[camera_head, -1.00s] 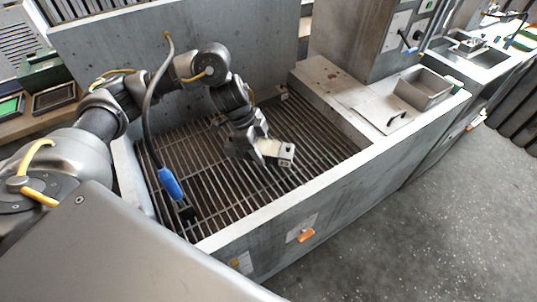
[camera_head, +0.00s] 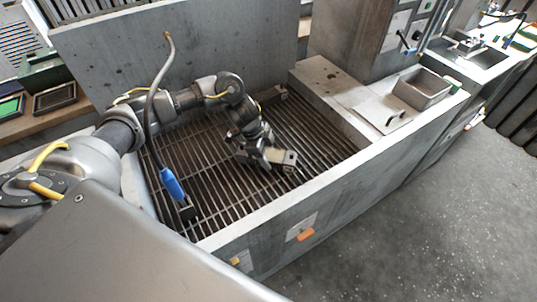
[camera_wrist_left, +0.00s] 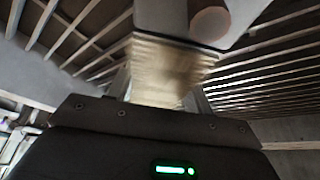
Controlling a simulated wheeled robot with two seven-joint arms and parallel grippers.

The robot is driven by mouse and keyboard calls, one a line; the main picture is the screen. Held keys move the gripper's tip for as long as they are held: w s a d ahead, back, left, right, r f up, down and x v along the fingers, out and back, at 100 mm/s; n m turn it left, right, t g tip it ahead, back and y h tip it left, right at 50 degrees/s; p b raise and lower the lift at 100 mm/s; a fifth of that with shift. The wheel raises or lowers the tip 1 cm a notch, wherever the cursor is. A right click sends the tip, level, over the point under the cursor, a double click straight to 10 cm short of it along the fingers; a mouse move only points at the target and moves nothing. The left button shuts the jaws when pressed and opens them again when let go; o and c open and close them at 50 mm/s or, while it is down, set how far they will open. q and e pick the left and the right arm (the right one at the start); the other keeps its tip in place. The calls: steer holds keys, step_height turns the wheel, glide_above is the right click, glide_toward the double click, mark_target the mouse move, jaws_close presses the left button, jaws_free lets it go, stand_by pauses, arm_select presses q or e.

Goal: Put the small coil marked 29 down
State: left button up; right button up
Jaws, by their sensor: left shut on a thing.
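My left gripper (camera_head: 276,162) is low over the slatted metal grate (camera_head: 215,202) inside the grey basin. It is shut on the small coil (camera_head: 291,157), a pale block-like piece at the fingertips. In the left wrist view the coil (camera_wrist_left: 168,72) shows as a blurred, ribbed, tan-gold body between the fingers, with a pale end piece carrying a round spot beyond it. No number can be read on it. I cannot tell whether the coil touches the grate. My right gripper is not in view.
A hose with a blue nozzle (camera_head: 172,184) hangs over the grate left of my gripper. The basin's front wall (camera_head: 285,198) and tall back panel (camera_head: 180,50) enclose it. A metal bin (camera_head: 422,88) stands on the right ledge. The grate around the gripper is clear.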

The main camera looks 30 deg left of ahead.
arm_select(q)
steer(key=shift+f, duration=0.15)
steer(key=o, duration=1.3)
steer(key=v, duration=1.2)
steer(key=shift+s, duration=0.1)
